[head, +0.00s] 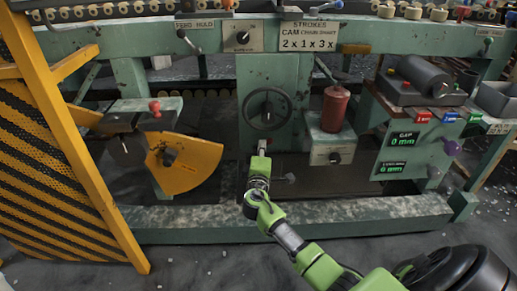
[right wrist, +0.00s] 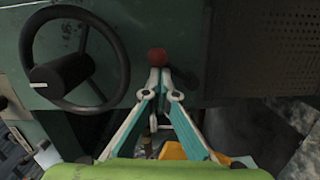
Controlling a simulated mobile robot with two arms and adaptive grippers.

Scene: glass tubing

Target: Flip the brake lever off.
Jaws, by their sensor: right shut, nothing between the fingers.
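A red ball knob (right wrist: 157,57) shows in the right wrist view just beyond my right gripper's fingertips (right wrist: 158,80), beside the dark handwheel. It looks like a lever's end, but its shaft is hidden and I cannot tell whether the fingers touch it. In the head view my right gripper (head: 262,147) is in front of the green machine panel, just below the handwheel (head: 267,108). I do not make out that knob there. The right gripper is shut and empty. No label marks the brake lever. My left gripper is not in view.
A red-knobbed lever (head: 155,107) stands at the left above a yellow guard (head: 185,163). A red canister (head: 334,108) stands right of the handwheel. A green frame beam (head: 350,213) runs low across the front. A striped yellow barrier (head: 75,150) is at the left.

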